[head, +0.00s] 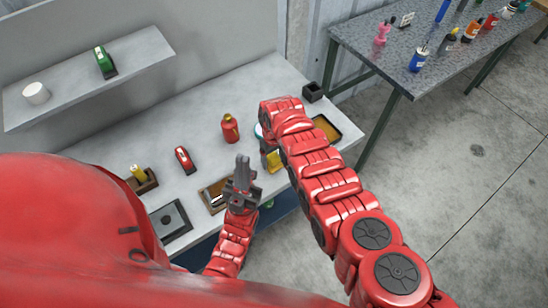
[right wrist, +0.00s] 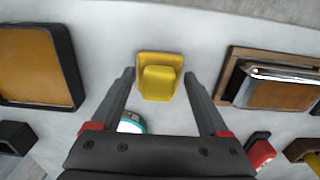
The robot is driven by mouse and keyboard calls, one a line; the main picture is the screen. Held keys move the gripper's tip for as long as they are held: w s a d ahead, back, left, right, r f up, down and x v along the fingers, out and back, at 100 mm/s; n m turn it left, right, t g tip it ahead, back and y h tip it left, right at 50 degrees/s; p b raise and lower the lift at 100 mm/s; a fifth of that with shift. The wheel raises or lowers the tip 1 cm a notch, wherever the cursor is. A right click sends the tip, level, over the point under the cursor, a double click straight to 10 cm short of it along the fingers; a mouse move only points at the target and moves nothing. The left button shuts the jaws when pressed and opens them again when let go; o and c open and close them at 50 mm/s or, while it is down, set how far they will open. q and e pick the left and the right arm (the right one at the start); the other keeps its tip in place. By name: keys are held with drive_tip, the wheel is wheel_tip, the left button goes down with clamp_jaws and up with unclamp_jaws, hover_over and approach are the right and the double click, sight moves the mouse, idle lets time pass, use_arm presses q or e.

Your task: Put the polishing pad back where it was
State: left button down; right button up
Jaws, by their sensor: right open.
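The yellow pad (right wrist: 162,82), a block-shaped grip on a wider base, lies on the grey workbench in the right wrist view. It also shows in the head view (head: 273,160), partly covered by my right arm. My right gripper (right wrist: 159,75) is open, with one finger on each side of the pad in the picture. I cannot tell whether the fingers are down at its height. In the head view my right arm hides this gripper. My left gripper (head: 242,168) appears low over the bench's front part, near the wooden tray; its jaw state is unclear.
A dark tray with an orange-brown inside (right wrist: 35,65) and a wooden tray with a metal piece (right wrist: 270,78) flank the pad. A white-and-teal round item (right wrist: 131,123) and a red bottle (head: 230,128) stand behind. A shelf (head: 140,60) overhangs the bench's back left.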

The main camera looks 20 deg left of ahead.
sight(274, 158)
drive_tip(key=shift+w+r+p, duration=0.1)
drive_tip(key=shift+r+p, duration=0.2)
drive_tip(key=shift+r, duration=0.35)
wheel_tip(274, 158, up, 2)
drive_tip(key=shift+p, duration=0.45)
drive_tip(key=shift+r+b, duration=0.3)
drive_tip(key=shift+b, duration=0.1)
wheel_tip(274, 158, up, 8)
drive_tip(key=b, duration=0.2)
drive_tip(key=shift+r, duration=0.1)
